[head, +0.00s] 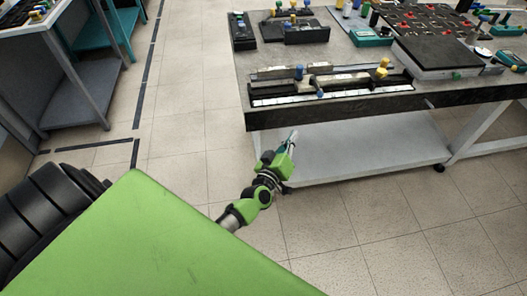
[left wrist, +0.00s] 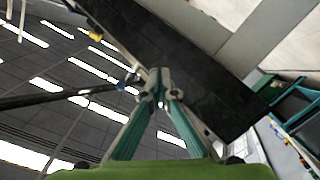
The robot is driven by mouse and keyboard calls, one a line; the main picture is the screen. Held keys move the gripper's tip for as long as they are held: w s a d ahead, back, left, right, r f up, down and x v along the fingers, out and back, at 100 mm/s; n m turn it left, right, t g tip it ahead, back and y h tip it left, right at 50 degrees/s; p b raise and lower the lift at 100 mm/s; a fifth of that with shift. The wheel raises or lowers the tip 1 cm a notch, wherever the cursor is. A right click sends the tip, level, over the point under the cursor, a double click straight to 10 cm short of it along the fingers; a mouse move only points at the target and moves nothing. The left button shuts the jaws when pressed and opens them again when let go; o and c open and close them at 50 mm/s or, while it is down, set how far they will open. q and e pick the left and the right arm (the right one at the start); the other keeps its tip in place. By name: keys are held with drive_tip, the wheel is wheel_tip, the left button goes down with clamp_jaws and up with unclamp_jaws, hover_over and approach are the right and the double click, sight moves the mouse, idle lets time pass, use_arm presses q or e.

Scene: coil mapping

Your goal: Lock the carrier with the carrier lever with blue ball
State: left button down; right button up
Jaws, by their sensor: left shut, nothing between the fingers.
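A long low fixture with a pale rail (head: 277,97) lies along the table's front edge in the head view. A small blue ball (head: 319,92) shows at its front, and a taller blue knob (head: 299,72) stands behind it. A yellow knob (head: 382,70) stands at its right part. I cannot tell which part is the carrier. My left gripper (head: 293,137) is below and in front of the table edge, pointing up, clear of the fixture. In the left wrist view its fingertips (left wrist: 160,82) meet, with nothing between them. My right gripper is not in view.
The table's dark front edge (head: 350,111) is just above my left gripper, over a lower grey shelf (head: 350,158). More fixtures with coloured knobs (head: 305,33) stand farther back. A workbench (head: 28,22) is at the far left. The floor between is clear.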

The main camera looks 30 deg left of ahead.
use_arm(q)
drive_tip(key=s+a+f+m+g+h+p, duration=0.1)
drive_tip(key=s+a+f+m+g, duration=0.25)
drive_tip(key=f, duration=0.45)
drive_tip(key=s+a+f+m+g+h+p, duration=0.1)
drive_tip(key=s+a+f+m+g, duration=0.2)
drive_tip(key=f, duration=0.5)
drive_tip(key=s+d+f+m+g, duration=0.2)
drive_tip(key=s+f, duration=0.7)
drive_tip(key=s, duration=0.1)
drive_tip(key=s+d+f+m+g, duration=0.1)
drive_tip(key=s+f, duration=0.4)
drive_tip(key=s, duration=0.7)
drive_tip(key=s+d+f+g, duration=0.3)
drive_tip(key=s+f+g, duration=0.1)
drive_tip(key=s, duration=0.8)
drive_tip(key=s+d+f+m+g, duration=0.1)
drive_tip(key=s+f, duration=0.5)
drive_tip(key=s, duration=0.6)
drive_tip(key=shift+s+d+f+m+g, duration=0.2)
drive_tip(key=shift+d+f+m+g, duration=0.2)
drive_tip(key=shift+d+g, duration=0.45)
